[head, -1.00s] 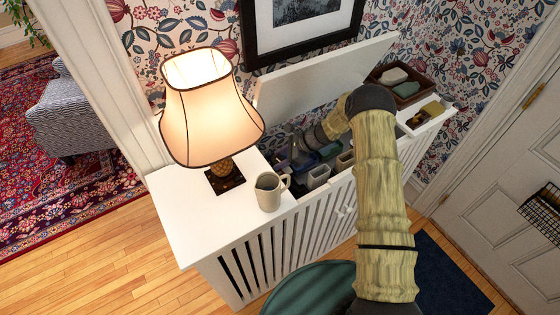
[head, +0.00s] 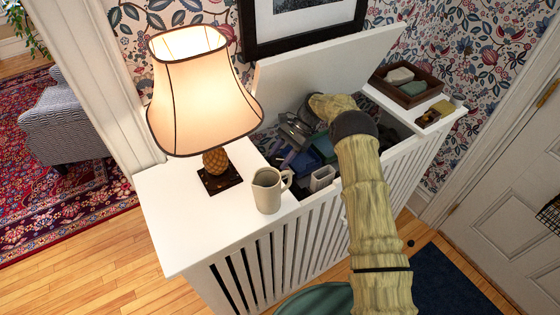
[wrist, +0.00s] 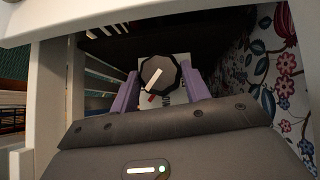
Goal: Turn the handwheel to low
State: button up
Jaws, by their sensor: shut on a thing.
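The stripe runs from lower left to upper right. My gripper (wrist: 160,90) has its two purple fingers on either side of the handwheel, shut on it. In the head view my gripper (head: 285,158) is down inside the open cover, and the handwheel is hidden there.
The white slatted cover (head: 190,236) has its lid (head: 325,75) raised behind my arm. A lit lamp (head: 205,100) and a jug (head: 267,190) stand on its left top. A brown tray (head: 408,88) sits at right. Bins (head: 322,178) are inside.

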jog(key=shift+s, duration=0.1)
dwell(0.3)
jog(key=o, duration=1)
jog(key=shift+a, duration=0.1)
jog(key=shift+r+p, duration=0.15)
jog(key=shift+p, duration=0.2)
